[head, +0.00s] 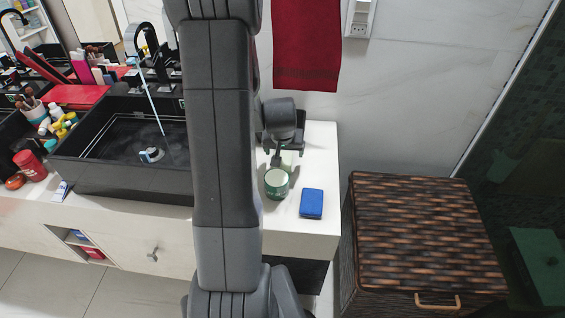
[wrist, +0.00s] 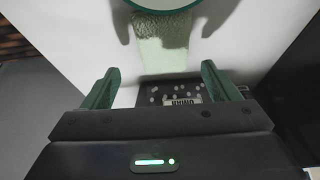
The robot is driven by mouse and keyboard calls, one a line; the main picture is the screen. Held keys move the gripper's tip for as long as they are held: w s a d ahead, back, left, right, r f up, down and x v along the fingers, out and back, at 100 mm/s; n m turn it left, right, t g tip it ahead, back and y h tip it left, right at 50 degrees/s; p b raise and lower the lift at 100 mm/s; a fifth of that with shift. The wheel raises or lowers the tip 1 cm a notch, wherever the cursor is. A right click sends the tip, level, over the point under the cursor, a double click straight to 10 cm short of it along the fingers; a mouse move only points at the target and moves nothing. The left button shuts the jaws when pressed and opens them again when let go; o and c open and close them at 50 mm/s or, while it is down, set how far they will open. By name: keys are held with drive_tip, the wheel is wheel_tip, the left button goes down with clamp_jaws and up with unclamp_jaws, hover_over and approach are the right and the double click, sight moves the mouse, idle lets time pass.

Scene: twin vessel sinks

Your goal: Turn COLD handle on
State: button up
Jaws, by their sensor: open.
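My gripper (head: 282,153) is over the counter to the right of the sink, well away from the faucet. In the wrist view my gripper (wrist: 157,80) is open, its two green fingers apart. A dark box with white spots and lettering (wrist: 182,92) shows between them; I cannot tell its distance.
A green jar (head: 277,184) and a blue box (head: 311,204) sit on the white counter (head: 322,150) near my gripper. A red towel (head: 306,45) hangs behind. A woven hamper (head: 425,235) stands right. Bottles and cups crowd the left.

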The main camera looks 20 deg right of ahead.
sight(283, 156)
drive_tip(key=shift+a+x, duration=0.15)
drive_tip(key=shift+x, duration=0.95)
drive_tip(key=shift+a+x, duration=0.1)
drive_tip(key=shift+x, duration=1)
drive_tip(key=shift+f+b, duration=0.2)
drive_tip(key=shift+b, duration=0.2)
drive_tip(key=c, duration=1.1)
drive_tip(key=shift+r, duration=0.2)
drive_tip(key=shift+c, duration=0.2)
wheel_tip(283, 156, up, 10)
drive_tip(key=p, duration=0.1)
